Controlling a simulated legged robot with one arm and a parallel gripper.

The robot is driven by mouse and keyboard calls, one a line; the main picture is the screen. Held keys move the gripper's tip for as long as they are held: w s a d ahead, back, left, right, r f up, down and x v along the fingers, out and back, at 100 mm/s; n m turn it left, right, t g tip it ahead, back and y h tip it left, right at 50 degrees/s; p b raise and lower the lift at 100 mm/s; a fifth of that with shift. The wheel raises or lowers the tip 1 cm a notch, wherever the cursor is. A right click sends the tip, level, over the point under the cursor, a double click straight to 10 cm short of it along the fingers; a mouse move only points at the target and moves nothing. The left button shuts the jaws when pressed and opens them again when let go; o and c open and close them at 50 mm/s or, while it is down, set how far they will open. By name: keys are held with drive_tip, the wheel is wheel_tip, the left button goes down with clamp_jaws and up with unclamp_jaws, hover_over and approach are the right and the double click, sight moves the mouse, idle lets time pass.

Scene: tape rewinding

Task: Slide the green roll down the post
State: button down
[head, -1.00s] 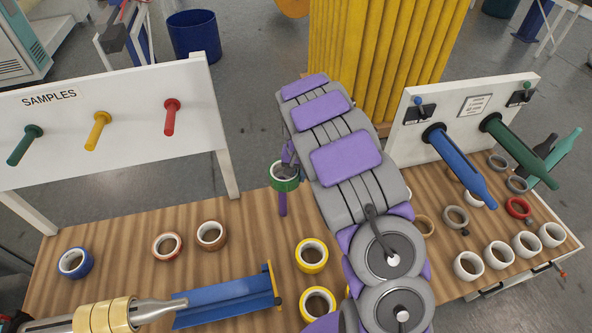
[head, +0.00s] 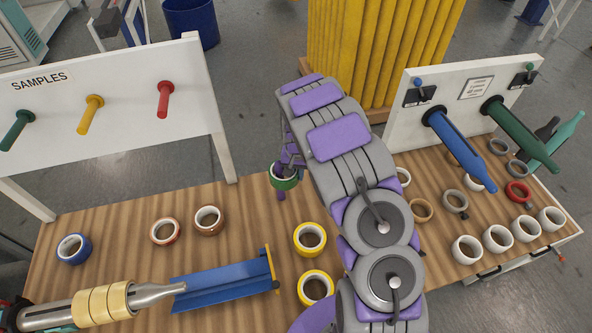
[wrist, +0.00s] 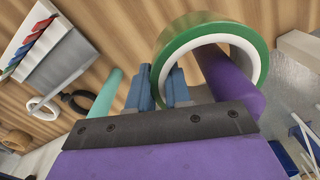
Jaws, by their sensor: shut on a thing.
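A purple post (head: 281,196) shows just below the roll. In the wrist view the post (wrist: 231,84) shows in the roll's opening, so the roll appears to be around it. My gripper (wrist: 162,84) has its blue fingers shut on the roll's rim, one on either side of the wall. In the head view my gripper (head: 289,163) is partly hidden by my arm.
Yellow rolls (head: 310,239), brown rolls (head: 208,220) and a blue roll (head: 74,248) lie on the wooden table (head: 130,215). A blue trough (head: 222,284) is at the front. A SAMPLES board (head: 110,115) stands at left; a white panel with blue (head: 458,148) and green spindles (head: 520,133) stands at right.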

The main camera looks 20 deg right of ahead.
drive_tip(key=c, duration=1)
unclamp_jaws()
drive_tip(key=shift+a, duration=0.25)
drive_tip(key=shift+d+r, duration=0.1)
drive_tip(key=shift+r, duration=0.25)
wheel_tip(320, 180, up, 17)
drive_tip(key=shift+f+p, duration=0.2)
drive_tip(key=shift+p, duration=0.3)
